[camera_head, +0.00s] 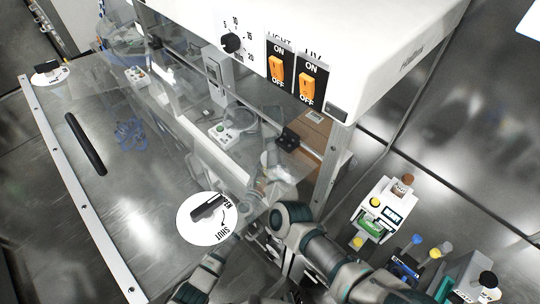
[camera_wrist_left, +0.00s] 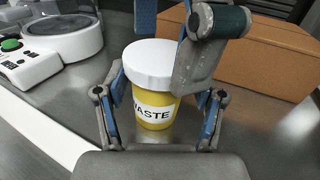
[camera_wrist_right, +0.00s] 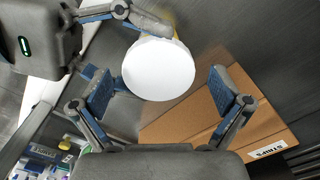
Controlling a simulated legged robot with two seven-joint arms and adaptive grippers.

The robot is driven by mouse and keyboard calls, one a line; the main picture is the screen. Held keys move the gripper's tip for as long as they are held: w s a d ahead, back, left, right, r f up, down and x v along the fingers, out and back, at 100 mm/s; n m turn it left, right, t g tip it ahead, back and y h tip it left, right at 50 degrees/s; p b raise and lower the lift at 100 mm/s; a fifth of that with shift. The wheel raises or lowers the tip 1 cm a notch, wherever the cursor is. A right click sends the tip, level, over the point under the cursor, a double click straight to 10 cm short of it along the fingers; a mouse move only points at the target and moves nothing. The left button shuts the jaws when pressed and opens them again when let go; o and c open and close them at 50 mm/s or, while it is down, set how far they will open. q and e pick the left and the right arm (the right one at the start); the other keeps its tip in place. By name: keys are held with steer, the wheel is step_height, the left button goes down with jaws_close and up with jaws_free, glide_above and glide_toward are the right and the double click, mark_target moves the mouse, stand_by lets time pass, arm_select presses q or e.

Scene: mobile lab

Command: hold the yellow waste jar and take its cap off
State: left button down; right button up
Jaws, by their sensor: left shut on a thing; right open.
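The yellow waste jar (camera_wrist_left: 155,123) stands upright with a "WASTE" label and a wide white cap (camera_wrist_left: 150,62) on top. My left gripper (camera_wrist_left: 161,96) is shut around the jar's body, below the cap. My right gripper (camera_wrist_right: 160,88) is open, its blue-padded fingers on either side of the white cap (camera_wrist_right: 158,68) in the right wrist view, apparently without touching it. Part of the right gripper also crosses the upper right of the left wrist view, in front of the cap's edge. In the head view the jar is mostly hidden behind glass and my arms.
A brown cardboard box (camera_wrist_left: 262,62) stands close beside the jar; its "STRIPS" label shows in the right wrist view. A white device with a green button (camera_wrist_left: 12,45) and a round plate is on the other side. The cabinet's clear front (camera_head: 175,100) and white hood (camera_head: 385,35) enclose the area.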

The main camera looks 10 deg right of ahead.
steer(key=shift+r, duration=2.3)
arm_select(q)
steer(key=shift+c, duration=0.2)
jaws_free()
steer(key=shift+a, duration=0.1)
